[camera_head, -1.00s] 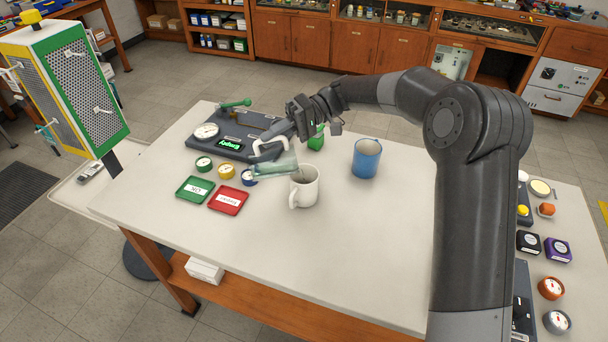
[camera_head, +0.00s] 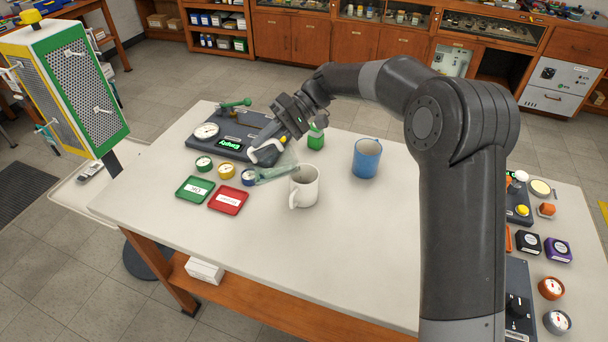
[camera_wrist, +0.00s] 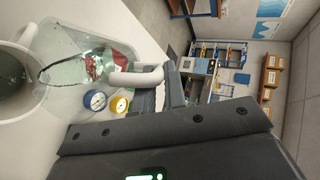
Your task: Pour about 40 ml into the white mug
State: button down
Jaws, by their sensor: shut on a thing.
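The white mug (camera_head: 305,187) stands upright on the table, its handle toward the lower left. A clear jug (camera_head: 275,174) with a pale handle is tilted sideways, its right end close to the mug's rim. My gripper (camera_head: 266,153) is shut on the jug's handle, up and left of the mug. In the wrist view the see-through jug (camera_wrist: 85,62) fills the upper left, with my gripper (camera_wrist: 160,92) at its handle. The mug (camera_wrist: 14,85) shows at the left edge, partly behind the jug. The liquid level in the jug and mug cannot be told.
A blue mug (camera_head: 367,158) stands to the right. A green item (camera_head: 316,139) is behind the white mug. A dark gauge panel (camera_head: 232,138), small round gauges (camera_head: 227,171), a green tray (camera_head: 195,189) and a red tray (camera_head: 228,200) lie to the left. The front table area is clear.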

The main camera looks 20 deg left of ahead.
jog(key=shift+s+a+r+m+t+h, duration=0.1)
jog(key=shift+s+a+m+t+h, duration=0.1)
jog(key=shift+a+t+h, duration=0.25)
jog(key=shift+s+a+r+m+t+h, duration=0.1)
jog(key=shift+s+a+r+t+h, duration=0.1)
jog(key=shift+t+h, duration=0.35)
jog(key=shift+s+a+r+m+t+h, duration=0.15)
jog(key=shift+a+t+h, duration=0.2)
jog(key=shift+h, duration=0.35)
jog(key=shift+s+a+f+t+h, duration=0.25)
jog(key=shift+a+t+h, duration=0.15)
jog(key=shift+h, duration=0.3)
jog(key=a+f+t+h, duration=0.1)
jog(key=f, duration=0.2)
jog(key=s+a+f+m+t+h, duration=0.1)
jog(key=f+h, duration=0.1)
jog(key=f, duration=0.2)
jog(key=s+a+f+t+h, duration=0.1)
jog(key=a+f+h, duration=0.1)
jog(key=f, duration=0.2)
jog(key=shift+a+f+m, duration=0.1)
jog(key=shift+f+m, duration=0.15)
jog(key=shift+m, duration=0.1)
jog(key=shift+a+f+t+h, duration=0.2)
jog(key=shift+f+t+h, duration=0.15)
jog(key=shift+f+h, duration=0.25)
